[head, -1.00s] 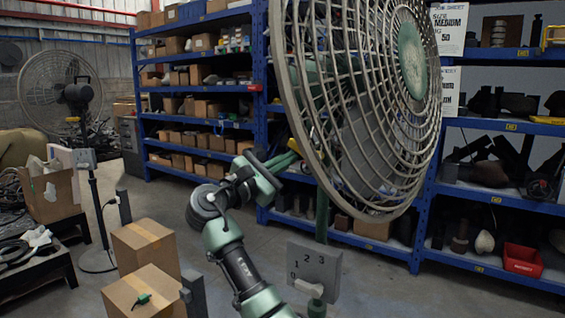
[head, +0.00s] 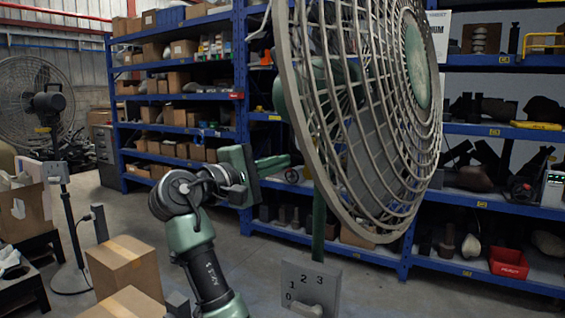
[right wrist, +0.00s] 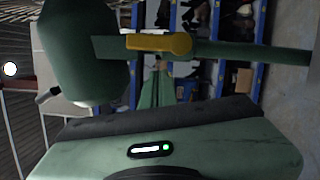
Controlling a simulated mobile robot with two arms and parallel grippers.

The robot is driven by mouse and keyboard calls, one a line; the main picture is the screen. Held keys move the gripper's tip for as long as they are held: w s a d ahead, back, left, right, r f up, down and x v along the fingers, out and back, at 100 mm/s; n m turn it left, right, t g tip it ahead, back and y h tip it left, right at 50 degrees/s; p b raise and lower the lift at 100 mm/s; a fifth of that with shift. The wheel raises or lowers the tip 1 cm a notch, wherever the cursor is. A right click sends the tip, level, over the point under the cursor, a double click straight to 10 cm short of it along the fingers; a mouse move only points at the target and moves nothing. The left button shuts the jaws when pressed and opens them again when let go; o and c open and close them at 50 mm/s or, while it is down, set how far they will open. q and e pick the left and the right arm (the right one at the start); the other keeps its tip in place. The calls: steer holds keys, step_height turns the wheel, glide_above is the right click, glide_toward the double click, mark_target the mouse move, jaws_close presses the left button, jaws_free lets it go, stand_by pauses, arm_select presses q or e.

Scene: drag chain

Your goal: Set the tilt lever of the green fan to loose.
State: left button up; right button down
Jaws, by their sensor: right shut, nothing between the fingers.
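The green fan (head: 418,66) stands at the right of the head view, with a wide wire cage and a green pole (head: 319,222). In the right wrist view its green motor housing (right wrist: 85,45) is at upper left, and the pole (right wrist: 255,54) runs sideways. The yellow tilt lever (right wrist: 160,43) lies along the pole beside the housing. In the head view I cannot make it out. My right gripper (head: 288,162) is shut and empty, left of the cage and pole. In the wrist view its fingers (right wrist: 158,92) point toward the lever, apparently apart from it. My left gripper is out of view.
A grey switch box (head: 308,286) marked with numbers sits low on the fan's pole. Cardboard boxes (head: 122,262) stand at lower left. Another fan (head: 32,98) stands far left. Blue shelves (head: 240,85) line the back. Bare floor lies between the boxes and the shelves.

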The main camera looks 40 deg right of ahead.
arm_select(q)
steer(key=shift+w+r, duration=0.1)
arm_select(e)
steer(key=a, duration=0.6)
steer(key=shift+f, duration=0.4)
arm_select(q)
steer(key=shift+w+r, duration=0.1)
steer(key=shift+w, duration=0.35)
